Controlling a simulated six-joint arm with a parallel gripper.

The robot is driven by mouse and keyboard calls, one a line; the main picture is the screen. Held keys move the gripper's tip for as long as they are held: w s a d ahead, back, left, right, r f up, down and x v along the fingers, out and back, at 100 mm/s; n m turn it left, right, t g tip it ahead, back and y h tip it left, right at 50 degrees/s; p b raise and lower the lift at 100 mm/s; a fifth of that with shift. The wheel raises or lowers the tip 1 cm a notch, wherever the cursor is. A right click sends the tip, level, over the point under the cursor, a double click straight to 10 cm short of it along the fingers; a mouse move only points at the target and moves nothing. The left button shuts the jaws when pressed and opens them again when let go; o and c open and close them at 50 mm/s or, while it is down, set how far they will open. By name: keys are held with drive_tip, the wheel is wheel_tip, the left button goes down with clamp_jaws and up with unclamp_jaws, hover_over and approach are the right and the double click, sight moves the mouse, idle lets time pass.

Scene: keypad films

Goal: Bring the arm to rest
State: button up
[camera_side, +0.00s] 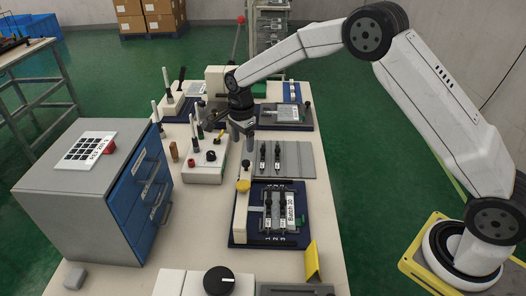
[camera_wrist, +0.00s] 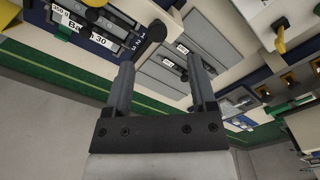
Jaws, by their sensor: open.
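My gripper (camera_side: 243,132) hangs at the end of my raised arm, pointing down above the middle of the bench (camera_side: 215,215). In the wrist view its two fingers (camera_wrist: 161,68) stand apart with nothing between them. In the side view it is above and behind a grey plate (camera_side: 298,158) that bears two small black-handled, labelled pieces. A dark blue fixture (camera_side: 237,228) with a "Batch 30" label (camera_side: 291,206) lies nearer the camera, clear of the gripper.
A grey cabinet (camera_side: 75,205) with blue drawers stands at the left, with a keypad sheet (camera_side: 82,150) on top. A cream control box (camera_side: 203,170) is left of the gripper. A yellow sign (camera_side: 312,262) and a black knob (camera_side: 218,280) are at the front.

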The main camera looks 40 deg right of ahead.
drive_tip(key=shift+r, duration=0.4)
drive_tip(key=shift+s, duration=0.1)
drive_tip(key=shift+s+d+r+n, duration=0.1)
drive_tip(key=shift+s+r+n, duration=0.1)
drive_tip(key=shift+n, duration=0.1)
drive_tip(key=s+d+r+n+t, duration=0.1)
drive_tip(key=s+d+n, duration=0.1)
drive_tip(key=s+n, duration=0.6)
drive_tip(key=s+d+r+n+t, duration=0.1)
drive_tip(key=s+n, duration=0.8)
drive_tip(key=s, duration=0.9)
drive_tip(key=shift+s+d+t, duration=0.2)
drive_tip(key=shift+d+t, duration=0.1)
drive_tip(key=shift+d, duration=0.4)
